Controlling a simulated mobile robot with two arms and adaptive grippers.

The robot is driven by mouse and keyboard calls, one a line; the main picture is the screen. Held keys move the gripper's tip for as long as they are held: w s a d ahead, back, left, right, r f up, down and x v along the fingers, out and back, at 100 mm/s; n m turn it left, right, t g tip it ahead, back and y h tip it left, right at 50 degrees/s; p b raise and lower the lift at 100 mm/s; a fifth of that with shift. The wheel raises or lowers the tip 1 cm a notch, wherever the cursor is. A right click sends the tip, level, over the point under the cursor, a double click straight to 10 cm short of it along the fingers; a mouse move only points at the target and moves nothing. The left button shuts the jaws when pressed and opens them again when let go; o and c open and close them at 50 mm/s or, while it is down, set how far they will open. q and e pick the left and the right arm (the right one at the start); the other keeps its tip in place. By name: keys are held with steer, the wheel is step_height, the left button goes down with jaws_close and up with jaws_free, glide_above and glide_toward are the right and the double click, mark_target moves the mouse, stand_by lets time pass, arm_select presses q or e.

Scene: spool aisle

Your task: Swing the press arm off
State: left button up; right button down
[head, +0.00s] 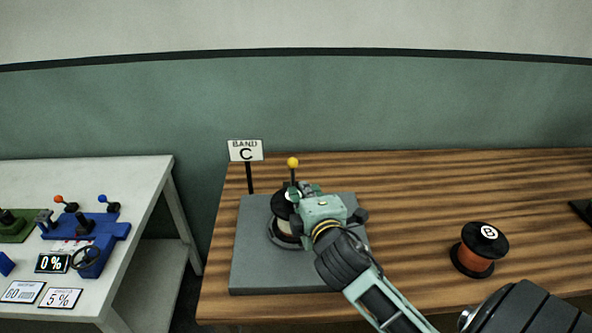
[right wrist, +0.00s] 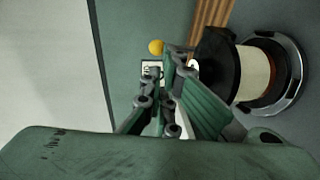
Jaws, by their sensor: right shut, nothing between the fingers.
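A yellow knob (head: 293,161) on a short dark stem, which looks like the handle of the press arm, stands above a spool (head: 284,228) with black flanges and a pale winding. The spool sits upright on a grey base plate (head: 250,272). My right gripper (head: 298,191) is over the spool, just below the knob, and hides most of the press arm. In the right wrist view the fingers are shut and empty. The yellow knob (right wrist: 156,47) shows just beyond the fingertips, and the spool (right wrist: 252,75) is to their right. My left gripper is not in view.
A "BAND C" sign (head: 246,151) stands at the plate's back left corner. Spool B (head: 480,250), with an orange winding, stands on the wooden table (head: 410,185) at right. A white table (head: 140,185) with a blue device (head: 108,232) is at left.

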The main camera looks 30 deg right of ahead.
mark_target(295, 164)
steer(key=p+x, duration=0.2)
steer(key=x, duration=0.7)
steer(key=shift+w+d, duration=0.15)
steer(key=shift+w, duration=0.15)
steer(key=shift+w+d+r+p, duration=0.15)
steer(key=shift+w+d, duration=0.1)
steer(key=shift+w, duration=0.15)
steer(key=shift+w+d+r+p, duration=0.1)
steer(key=shift+w+d+p, duration=0.05)
steer(key=shift+w+d, duration=0.15)
steer(key=d+x, duration=0.1)
steer(key=x, duration=0.8)
steer(key=shift+s+d+r+b, duration=0.2)
steer(key=shift+d+r+b, duration=0.05)
steer(key=shift+b, duration=0.1)
